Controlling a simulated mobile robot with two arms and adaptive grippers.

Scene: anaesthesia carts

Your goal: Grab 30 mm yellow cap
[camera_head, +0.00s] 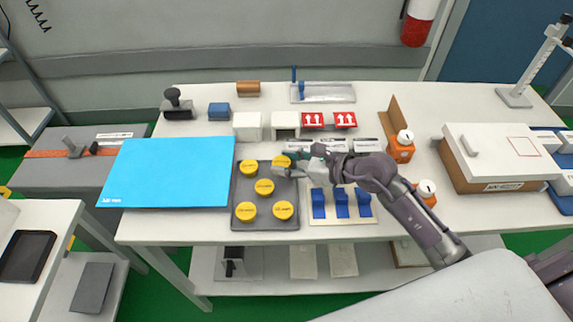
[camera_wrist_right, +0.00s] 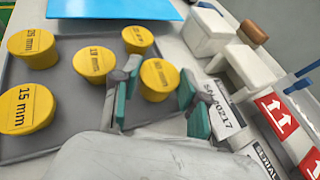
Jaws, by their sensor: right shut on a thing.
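Several round yellow caps stand on a dark grey tray (camera_head: 236,192), which also shows in the right wrist view (camera_wrist_right: 60,138). My right gripper (camera_head: 288,166) is at the tray's far right corner, shut on the yellow cap (camera_head: 281,160) there. In the right wrist view that cap (camera_wrist_right: 160,75) sits between the two teal-padded fingers (camera_wrist_right: 158,82). Its label is too blurred to read surely. One near cap (camera_wrist_right: 27,108) reads 15 mm. The other caps (camera_head: 249,168), (camera_head: 264,187), (camera_head: 245,211) and (camera_head: 283,210) are apart from the gripper. My left gripper is not in view.
A blue sheet (camera_head: 168,172) lies left of the tray. White boxes (camera_head: 247,126) stand behind it. Blue clips (camera_head: 341,203) on a pale board lie close to the right, under my arm. Orange holders (camera_head: 400,150) stand further right.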

